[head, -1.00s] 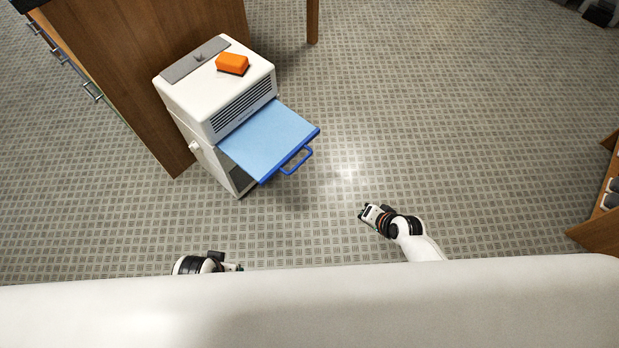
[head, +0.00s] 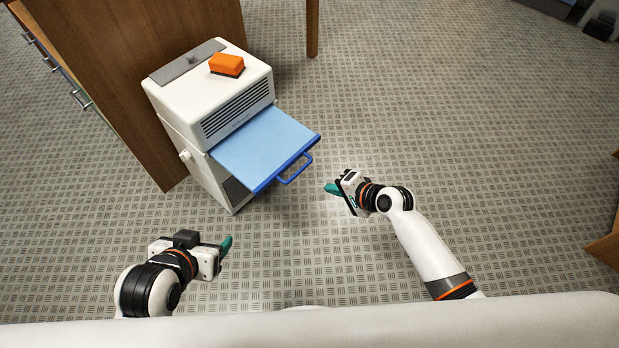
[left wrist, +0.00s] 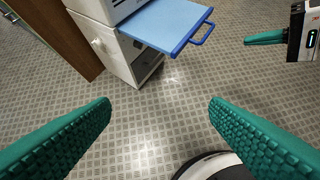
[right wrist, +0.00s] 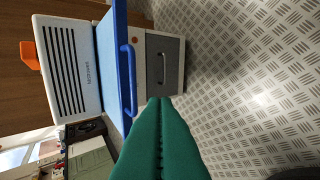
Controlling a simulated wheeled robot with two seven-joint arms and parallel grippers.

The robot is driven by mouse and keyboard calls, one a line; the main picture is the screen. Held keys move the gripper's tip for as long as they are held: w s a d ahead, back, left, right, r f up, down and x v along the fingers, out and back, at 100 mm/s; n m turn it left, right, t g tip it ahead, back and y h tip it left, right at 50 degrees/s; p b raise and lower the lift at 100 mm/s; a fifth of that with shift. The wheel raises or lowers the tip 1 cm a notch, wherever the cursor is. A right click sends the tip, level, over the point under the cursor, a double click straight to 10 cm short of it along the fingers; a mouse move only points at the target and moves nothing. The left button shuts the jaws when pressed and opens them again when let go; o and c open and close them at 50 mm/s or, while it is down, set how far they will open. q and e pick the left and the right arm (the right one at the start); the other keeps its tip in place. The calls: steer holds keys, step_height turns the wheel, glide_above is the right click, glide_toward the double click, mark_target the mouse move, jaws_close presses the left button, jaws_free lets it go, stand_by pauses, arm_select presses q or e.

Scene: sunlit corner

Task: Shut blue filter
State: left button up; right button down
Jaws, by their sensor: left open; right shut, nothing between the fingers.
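The blue filter (head: 262,150) is a flat light-blue panel with a darker blue front edge and a loop handle (head: 295,169). It sticks out from the front of a white appliance (head: 205,92), pulled out toward the lower right. It also shows in the left wrist view (left wrist: 168,24) and edge-on in the right wrist view (right wrist: 121,55). My right gripper (head: 328,189) is shut and empty, a little to the right of the handle and apart from it. My left gripper (head: 226,247) is open and empty, below and left of the filter, well clear of it.
An orange sponge-like block (head: 227,64) lies on top of the appliance. A wooden cabinet (head: 130,80) stands behind and left of it. Another wooden piece (head: 606,235) is at the right edge. The patterned floor (head: 480,120) to the right is clear.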

arm_select(q)
steer(key=w+d+r+t+h+b, duration=0.2)
steer(key=w+d+r+t+b, duration=0.1)
steer(key=w+r+t, duration=0.4)
steer(key=shift+w+d+r+m+t+h, duration=0.4)
steer(key=shift+r+t, duration=0.9)
steer(key=shift+r, duration=0.8)
arm_select(e)
steer(key=w+a+f, duration=0.2)
steer(key=w+a, duration=0.3)
steer(key=a, duration=0.1)
steer(key=shift+w+f, duration=0.3)
steer(key=shift+w, duration=0.1)
